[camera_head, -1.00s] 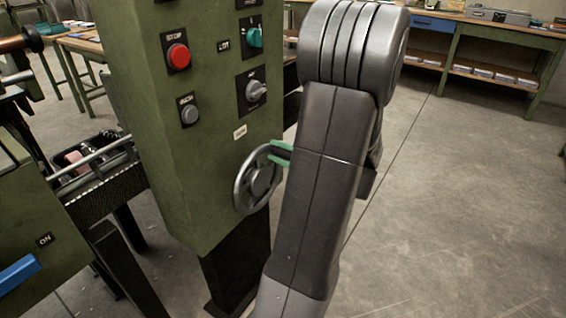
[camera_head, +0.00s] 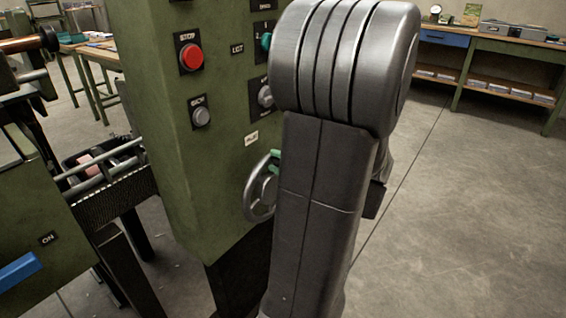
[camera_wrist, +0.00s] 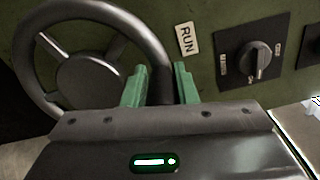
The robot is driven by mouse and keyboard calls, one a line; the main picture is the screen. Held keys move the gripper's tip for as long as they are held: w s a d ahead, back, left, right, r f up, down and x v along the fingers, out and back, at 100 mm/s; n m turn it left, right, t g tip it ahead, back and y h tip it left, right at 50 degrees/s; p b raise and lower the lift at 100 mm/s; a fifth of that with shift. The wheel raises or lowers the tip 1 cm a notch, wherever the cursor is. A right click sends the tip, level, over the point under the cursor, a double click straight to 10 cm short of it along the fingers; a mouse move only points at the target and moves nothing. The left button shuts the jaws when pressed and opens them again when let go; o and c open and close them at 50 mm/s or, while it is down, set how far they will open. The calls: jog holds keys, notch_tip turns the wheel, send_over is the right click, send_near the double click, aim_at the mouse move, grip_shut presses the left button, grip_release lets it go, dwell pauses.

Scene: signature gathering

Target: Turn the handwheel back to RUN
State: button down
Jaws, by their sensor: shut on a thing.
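The handwheel (camera_head: 258,198) is a grey metal ring with a round hub, mounted low on the green control cabinet (camera_head: 190,150). In the wrist view the handwheel (camera_wrist: 78,12) fills the upper left. My gripper (camera_wrist: 160,84) has green fingers, one on each side of the handwheel's rim, and is shut on it. A white RUN label (camera_wrist: 187,38) is on the cabinet just right of the rim and above the fingers. In the head view my arm covers the right part of the handwheel and most of my gripper (camera_head: 275,155).
A grey rotary knob (camera_wrist: 256,58) on a black plate is right of the RUN label. A red stop button (camera_head: 191,57) and a grey button (camera_head: 201,116) are higher on the cabinet. A workbench (camera_head: 490,50) stands at the back right. The floor to the right is clear.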

jog(key=shift+s+a+r, duration=0.15)
jog(key=shift+a+r, duration=0.05)
jog(key=c, duration=1.2)
grip_release()
jog(key=shift+s+a, duration=0.1)
jog(key=shift+a, duration=0.05)
jog(key=shift+c, duration=0.2)
jog(key=shift+d, duration=0.25)
jog(key=p+v, duration=0.2)
jog(key=v, duration=1.1)
jog(key=shift+s+p, duration=0.2)
jog(key=shift+p, duration=0.15)
jog(key=shift+d+f, duration=0.1)
jog(key=b+x, duration=0.2)
jog(key=x, duration=1.1)
jog(key=shift+w+a+b, duration=0.2)
jog(key=shift+w+b, duration=0.1)
jog(key=shift+b, duration=0.1)
